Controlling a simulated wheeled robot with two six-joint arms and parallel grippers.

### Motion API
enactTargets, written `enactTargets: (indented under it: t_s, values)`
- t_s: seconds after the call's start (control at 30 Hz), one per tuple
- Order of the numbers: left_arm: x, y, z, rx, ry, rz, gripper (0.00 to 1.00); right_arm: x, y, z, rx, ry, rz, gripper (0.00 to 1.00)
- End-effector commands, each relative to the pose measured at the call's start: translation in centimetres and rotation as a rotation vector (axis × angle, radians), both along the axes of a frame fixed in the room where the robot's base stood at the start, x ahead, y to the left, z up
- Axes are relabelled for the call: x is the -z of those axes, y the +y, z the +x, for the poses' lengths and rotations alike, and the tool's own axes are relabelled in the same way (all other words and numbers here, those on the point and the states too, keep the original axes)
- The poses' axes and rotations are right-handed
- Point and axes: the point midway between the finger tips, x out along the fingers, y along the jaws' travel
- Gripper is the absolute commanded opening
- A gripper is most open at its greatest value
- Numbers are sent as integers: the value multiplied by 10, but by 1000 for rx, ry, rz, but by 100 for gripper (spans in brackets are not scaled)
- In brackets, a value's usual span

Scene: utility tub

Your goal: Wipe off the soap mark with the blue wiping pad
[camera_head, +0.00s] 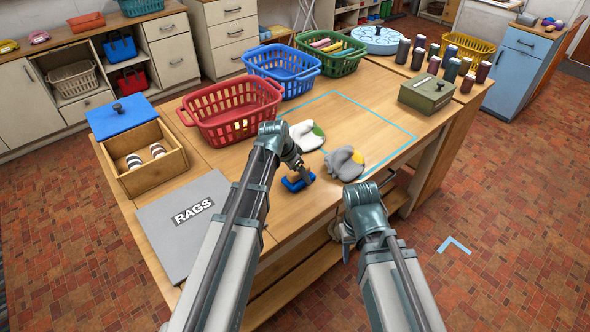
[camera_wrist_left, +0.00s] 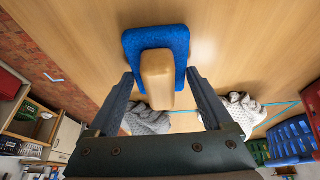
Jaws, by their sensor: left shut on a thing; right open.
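The blue wiping pad (camera_head: 292,185) is on the wooden table near its front edge. In the left wrist view the blue pad (camera_wrist_left: 132,44) carries a pale wooden handle (camera_wrist_left: 157,78). The pad looks flat against or very close to the tabletop; which I cannot tell. My right gripper (camera_head: 346,234) is open, low beside the table's front edge, partly hidden by its own arm. I cannot make out a soap mark in either view.
Two crumpled cloths, one white (camera_head: 305,137) and one grey (camera_head: 344,163), lie just behind the pad. A red basket (camera_head: 232,110), a blue basket (camera_head: 282,68) and a grey RAGS panel (camera_head: 180,235) surround the area.

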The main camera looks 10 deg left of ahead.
Motion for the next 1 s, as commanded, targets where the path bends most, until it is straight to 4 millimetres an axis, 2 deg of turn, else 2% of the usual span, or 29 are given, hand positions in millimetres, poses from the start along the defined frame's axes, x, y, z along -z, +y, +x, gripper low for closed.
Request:
enactTargets:
  t_s: [0.33,0.8,1.0]
  values:
    - [1,3,3,-1,1,0,40,1,0,0,0,0,0,50]
    - [-1,31,25,0,0,1,40,-1,0,0,0,0,0,50]
    - [-1,32,25,0,-1,1,40,-1,0,0,0,0,0,50]
